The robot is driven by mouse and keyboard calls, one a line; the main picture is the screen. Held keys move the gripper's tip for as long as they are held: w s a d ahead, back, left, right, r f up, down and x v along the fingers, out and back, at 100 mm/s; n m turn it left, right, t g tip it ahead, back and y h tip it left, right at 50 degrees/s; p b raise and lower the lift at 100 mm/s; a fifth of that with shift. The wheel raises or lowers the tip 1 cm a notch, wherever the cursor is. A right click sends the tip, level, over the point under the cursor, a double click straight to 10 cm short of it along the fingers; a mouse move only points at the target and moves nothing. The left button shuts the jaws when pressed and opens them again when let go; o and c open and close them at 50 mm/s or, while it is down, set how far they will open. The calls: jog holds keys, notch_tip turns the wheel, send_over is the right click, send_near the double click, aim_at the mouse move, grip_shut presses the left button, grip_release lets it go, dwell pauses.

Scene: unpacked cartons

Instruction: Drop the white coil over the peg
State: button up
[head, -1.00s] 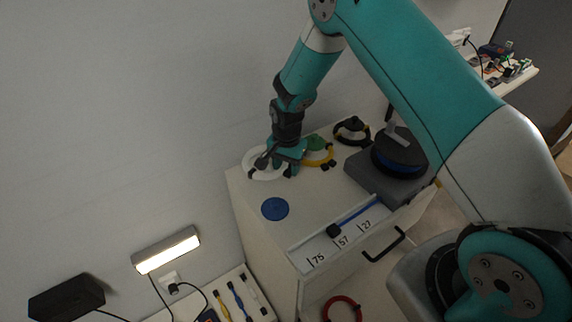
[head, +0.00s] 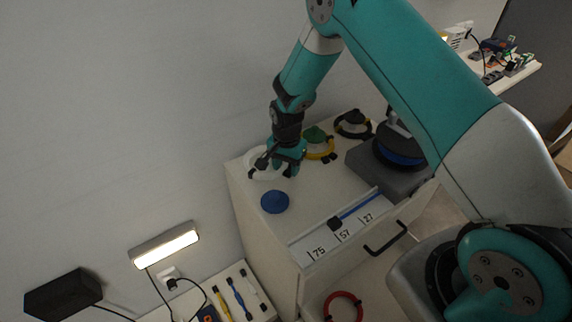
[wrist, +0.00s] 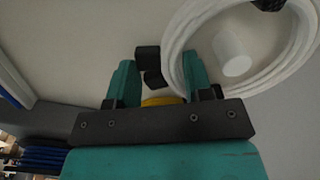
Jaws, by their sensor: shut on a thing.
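The white coil (head: 250,168) is a ring with black clips, at the back left of the cabinet top in the head view. My gripper (head: 278,170) is at its right side, shut on it. In the wrist view, the coil (wrist: 303,52) passes beside the right finger of my gripper (wrist: 160,82). A black block (wrist: 148,58) shows between the fingers. A short white peg (wrist: 232,54) appears inside the coil's loop in the wrist view. I cannot tell whether the coil is around the peg or still above it. My gripper hides part of the coil in the head view.
On the cabinet top (head: 245,196) are a blue round piece (head: 275,202), a yellow coil (head: 329,153) by a green piece (head: 316,134), a black coil (head: 352,124) and a grey block (head: 372,176). The wall is close behind. A red ring (head: 343,298) lies below.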

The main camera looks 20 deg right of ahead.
jog(key=shift+f+b, duration=0.55)
jog(key=shift+f, duration=0.4)
jog(key=o, duration=1.1)
jog(key=shift+r, duration=0.1)
jog(key=shift+c, duration=0.2)
notch_tip(320, 180, up, 17)
jog(key=shift+r+b, duration=0.2)
jog(key=shift+b, duration=0.25)
